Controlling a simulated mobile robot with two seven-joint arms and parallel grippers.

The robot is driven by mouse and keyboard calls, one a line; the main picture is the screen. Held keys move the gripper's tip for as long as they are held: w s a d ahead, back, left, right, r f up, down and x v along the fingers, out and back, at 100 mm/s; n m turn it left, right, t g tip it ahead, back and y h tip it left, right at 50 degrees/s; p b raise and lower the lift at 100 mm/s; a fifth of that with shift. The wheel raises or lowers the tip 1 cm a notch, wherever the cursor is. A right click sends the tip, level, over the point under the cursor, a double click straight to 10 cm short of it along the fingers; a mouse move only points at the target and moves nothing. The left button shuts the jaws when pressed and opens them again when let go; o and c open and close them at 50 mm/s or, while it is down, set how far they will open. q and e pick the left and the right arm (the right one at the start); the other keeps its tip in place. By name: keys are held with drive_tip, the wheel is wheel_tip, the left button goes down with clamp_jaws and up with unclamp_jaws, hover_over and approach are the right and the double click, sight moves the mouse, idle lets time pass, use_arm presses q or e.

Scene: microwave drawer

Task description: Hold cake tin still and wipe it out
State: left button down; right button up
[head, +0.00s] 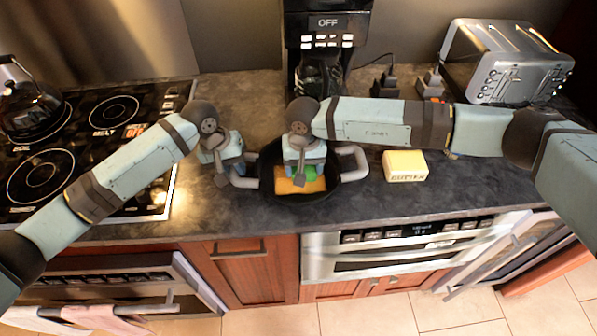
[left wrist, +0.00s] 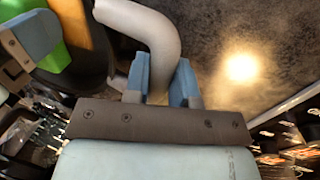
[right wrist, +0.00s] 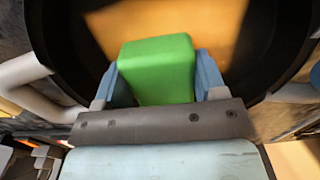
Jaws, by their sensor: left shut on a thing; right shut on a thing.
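The black cake tin (head: 273,191) with two grey handles stands on the dark counter in the middle of the head view. My left gripper (head: 232,178) is shut on the tin's left handle, and the grey handle (left wrist: 160,40) runs between its fingers in the left wrist view. My right gripper (head: 302,172) is inside the tin, shut on a green block-shaped wiper (right wrist: 157,70). An orange-yellow patch (head: 288,186) lies at the tin's bottom under the green piece. Whether the wiper touches the bottom cannot be told.
A butter block (head: 405,166) sits right of the tin. The stove (head: 85,150) with a kettle (head: 28,100) is on the left. A coffee maker (head: 328,40) stands behind the tin, a toaster (head: 508,62) at the back right. The counter's front edge is close to the tin.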

sight(309, 175)
drive_tip(key=shift+d+f, duration=0.1)
drive_tip(key=shift+d, duration=0.55)
drive_tip(key=shift+a+r, duration=0.1)
drive_tip(key=shift+r, duration=0.3)
drive_tip(key=shift+s, duration=1.45)
drive_tip(key=shift+f, duration=0.35)
drive_tip(key=shift+a, duration=0.1)
